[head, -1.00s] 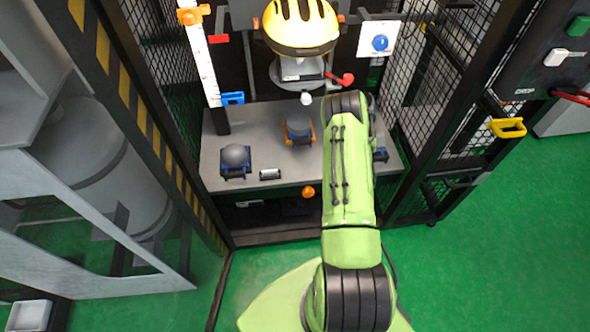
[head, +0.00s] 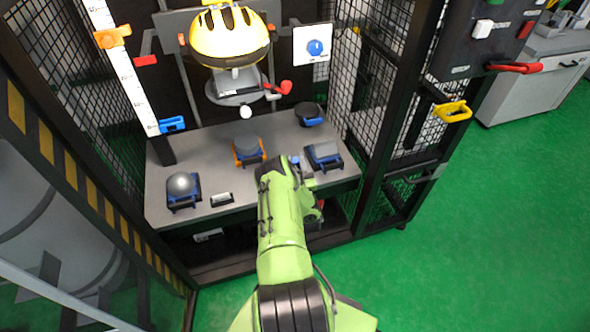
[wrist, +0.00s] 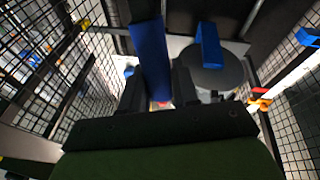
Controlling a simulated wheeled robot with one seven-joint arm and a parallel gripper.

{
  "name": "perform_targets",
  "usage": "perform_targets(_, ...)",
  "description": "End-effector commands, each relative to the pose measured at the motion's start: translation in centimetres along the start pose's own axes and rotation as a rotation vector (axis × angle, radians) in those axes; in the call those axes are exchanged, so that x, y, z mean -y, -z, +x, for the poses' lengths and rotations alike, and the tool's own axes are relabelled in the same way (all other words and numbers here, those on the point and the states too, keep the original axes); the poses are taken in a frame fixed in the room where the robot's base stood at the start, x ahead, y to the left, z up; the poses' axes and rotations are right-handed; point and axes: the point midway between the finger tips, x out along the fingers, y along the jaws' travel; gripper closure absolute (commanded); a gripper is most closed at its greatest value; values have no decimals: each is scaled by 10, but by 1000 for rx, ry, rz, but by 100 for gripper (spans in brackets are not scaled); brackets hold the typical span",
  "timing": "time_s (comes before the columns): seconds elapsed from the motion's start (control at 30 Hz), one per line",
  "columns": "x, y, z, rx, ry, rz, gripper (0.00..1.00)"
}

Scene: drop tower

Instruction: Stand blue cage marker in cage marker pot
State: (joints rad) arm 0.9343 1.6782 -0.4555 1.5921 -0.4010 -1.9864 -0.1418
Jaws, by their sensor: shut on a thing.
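My gripper (wrist: 158,82) is shut on a long blue bar, the blue cage marker (wrist: 150,55), which sticks out beyond the fingers in the wrist view. In the head view the gripper is mostly hidden behind my green arm, near the front right of the grey bench. A dark round cup-like thing with a blue front (head: 310,116) stands at the bench's back right; it may be the cage marker pot, but I cannot tell for sure. The marker is apart from it as far as the views show.
The grey bench (head: 215,150) holds a grey ball on a blue base (head: 181,186), an orange-based block (head: 248,150) and a blue-based flat block (head: 323,154). A yellow helmet (head: 230,42) hangs above. Mesh walls (head: 343,95) flank the bench; green floor (head: 470,230) is clear at right.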

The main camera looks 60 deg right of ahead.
Motion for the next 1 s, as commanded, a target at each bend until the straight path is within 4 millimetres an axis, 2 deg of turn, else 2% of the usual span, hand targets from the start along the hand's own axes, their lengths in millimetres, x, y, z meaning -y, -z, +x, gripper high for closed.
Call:
perform_targets(0.03, 2, -12, -4, 1, -1, 2, 99)
perform_targets(0.07, 3, -15, -5, 1, -1, 2, 99)
perform_targets(0.27, 2, -12, -4, 1, -1, 1, 99)
perform_targets(0.73, 5, -23, -7, 1, 0, 1, 99)
perform_targets(0.77, 5, -23, -7, 1, 0, 1, 69)
perform_targets(0.9, 5, -23, -7, 1, 0, 1, 47)
perform_targets(1.0, 5, -23, -7, 1, 0, 1, 45)
